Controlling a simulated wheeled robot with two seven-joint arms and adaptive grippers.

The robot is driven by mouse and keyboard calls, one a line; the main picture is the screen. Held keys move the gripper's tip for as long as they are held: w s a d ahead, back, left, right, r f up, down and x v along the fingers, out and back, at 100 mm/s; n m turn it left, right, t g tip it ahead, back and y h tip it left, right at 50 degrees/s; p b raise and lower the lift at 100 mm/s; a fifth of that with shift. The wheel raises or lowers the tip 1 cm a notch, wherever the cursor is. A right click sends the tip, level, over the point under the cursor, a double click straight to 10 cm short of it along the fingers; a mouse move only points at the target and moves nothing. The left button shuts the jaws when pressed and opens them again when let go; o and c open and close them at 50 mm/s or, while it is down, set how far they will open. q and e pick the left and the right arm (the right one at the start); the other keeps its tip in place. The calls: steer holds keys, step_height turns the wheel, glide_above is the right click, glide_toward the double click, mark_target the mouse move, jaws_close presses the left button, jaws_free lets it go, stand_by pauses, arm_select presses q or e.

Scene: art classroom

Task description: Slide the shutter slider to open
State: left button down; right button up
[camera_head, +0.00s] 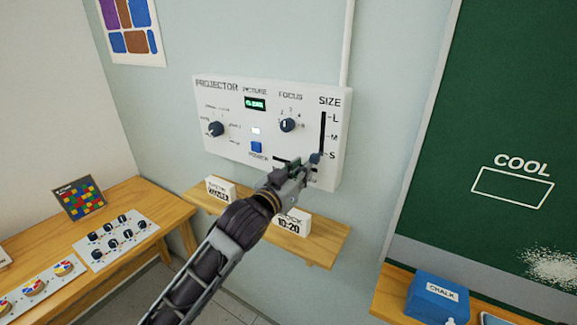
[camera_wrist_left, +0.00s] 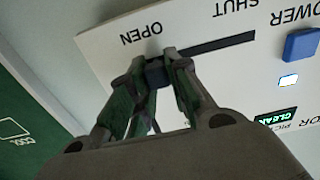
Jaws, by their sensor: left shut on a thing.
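The white projector panel (camera_head: 235,98) is fixed to the wall. In the left wrist view the panel appears upside down, with the shutter slot (camera_wrist_left: 215,45) running between the words SHUT and OPEN. My left gripper (camera_head: 303,172) is at the panel's lower right part. In the wrist view its fingers (camera_wrist_left: 160,70) are shut on the dark shutter slider (camera_wrist_left: 155,72), which sits at the OPEN end of the slot. In the head view the gripper hides the slider and most of the slot. My right gripper is not in view.
Close by are the size slider knob (camera_head: 316,158), the blue power button (camera_head: 256,147) and the focus knob (camera_head: 287,125). A wooden shelf (camera_head: 325,240) with small signs is below. A workbench (camera_head: 140,195) stands left, a green chalkboard (camera_head: 510,90) right.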

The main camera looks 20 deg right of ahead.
arm_select(q)
steer(key=shift+s+d, duration=0.4)
steer(key=shift+s, duration=0.1)
steer(key=c, duration=1.3)
jaws_free()
steer(key=shift+s+d, duration=0.15)
steer(key=shift+a, duration=0.25)
steer(key=shift+v, duration=5.85)
steer(key=shift+f, duration=0.1)
